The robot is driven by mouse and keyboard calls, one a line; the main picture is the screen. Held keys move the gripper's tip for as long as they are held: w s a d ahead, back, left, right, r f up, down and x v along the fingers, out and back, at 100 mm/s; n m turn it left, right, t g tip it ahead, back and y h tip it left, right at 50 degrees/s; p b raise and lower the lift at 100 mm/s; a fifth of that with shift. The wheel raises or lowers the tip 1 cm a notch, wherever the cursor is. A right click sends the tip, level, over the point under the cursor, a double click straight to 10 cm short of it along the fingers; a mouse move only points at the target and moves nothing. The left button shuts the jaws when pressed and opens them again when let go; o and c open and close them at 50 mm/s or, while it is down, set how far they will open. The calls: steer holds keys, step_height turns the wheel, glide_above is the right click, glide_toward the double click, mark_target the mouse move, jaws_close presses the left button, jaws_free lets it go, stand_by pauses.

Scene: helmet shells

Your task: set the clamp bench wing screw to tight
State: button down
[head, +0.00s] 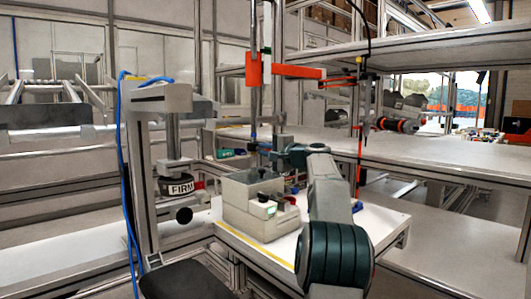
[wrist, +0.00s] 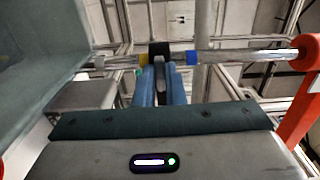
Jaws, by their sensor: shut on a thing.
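My gripper (wrist: 161,85) has two blue fingers, shut on a small dark piece (wrist: 160,50) at the metal rod. This piece appears to be the wing screw; the fingers hide most of it, and its setting cannot be read. A yellow collar (wrist: 144,60) and a blue collar (wrist: 192,58) sit on either side of it. In the head view my gripper (head: 262,147) reaches left to the upright rod (head: 254,105), just below a blue ring. A press-like stand (head: 160,97) at the left carries a part marked FIRM (head: 180,187).
A grey box (head: 240,215) stands on the white bench top (head: 225,233) below my gripper. An orange bracket (head: 253,70) is on the rod above. A black knob (head: 184,215) and a blue cable (head: 121,150) are at the left. A long shelf (head: 430,155) lies at the right.

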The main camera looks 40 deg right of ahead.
stand_by(0.3)
steer(key=c, duration=1.5)
jaws_free()
steer(key=shift+s, duration=0.15)
steer(key=s, duration=0.9)
steer(key=s+d, duration=0.1)
steer(key=s, duration=0.3)
steer(key=shift+s, duration=0.25)
